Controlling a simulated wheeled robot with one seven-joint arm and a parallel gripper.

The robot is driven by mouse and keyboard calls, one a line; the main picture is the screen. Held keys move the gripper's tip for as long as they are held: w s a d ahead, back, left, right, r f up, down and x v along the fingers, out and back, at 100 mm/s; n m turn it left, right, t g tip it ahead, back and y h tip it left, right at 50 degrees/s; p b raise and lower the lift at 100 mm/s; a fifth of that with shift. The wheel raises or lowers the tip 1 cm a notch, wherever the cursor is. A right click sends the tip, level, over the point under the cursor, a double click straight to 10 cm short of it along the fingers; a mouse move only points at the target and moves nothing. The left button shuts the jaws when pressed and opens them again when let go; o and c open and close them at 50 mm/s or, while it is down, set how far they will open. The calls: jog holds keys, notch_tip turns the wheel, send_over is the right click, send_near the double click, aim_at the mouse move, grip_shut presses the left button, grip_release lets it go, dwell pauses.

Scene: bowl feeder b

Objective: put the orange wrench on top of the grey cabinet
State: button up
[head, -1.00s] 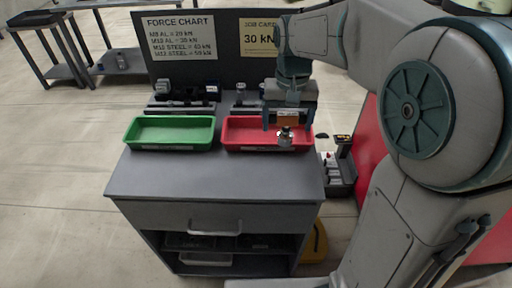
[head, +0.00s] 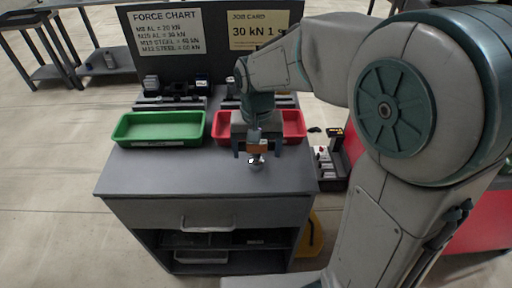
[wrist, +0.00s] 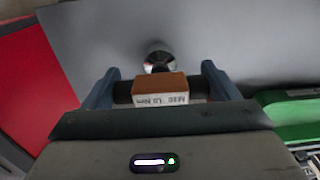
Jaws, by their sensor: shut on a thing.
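The orange wrench (head: 257,149) is held in my gripper (head: 257,152), with a round metal end (head: 256,162) showing below it. In the wrist view the wrench (wrist: 160,86) is an orange block with a white printed label, between the two blue fingers of my gripper (wrist: 160,90); the metal end shows beyond it. The grey cabinet (head: 180,178) has a bare flat top, and the wrench is over this top, just in front of the red tray. I cannot tell whether the metal end touches the top.
A red tray (head: 292,138) and a green tray (head: 158,142) sit along the back of the cabinet top. Dark fixtures and a board with a force chart (head: 168,32) stand behind them. The front of the top is clear.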

jog(key=shift+f, duration=0.1)
jog(key=o, duration=1.2)
notch_tip(320, 180, up, 12)
jog(key=p, duration=0.2)
jog(key=s+d+f+t, duration=0.2)
jog(key=s+d+f, duration=0.5)
jog(key=s+d, duration=0.4)
jog(key=shift+s+d+f, duration=0.2)
jog(key=shift+s+d, duration=0.1)
jog(key=shift+s, duration=0.25)
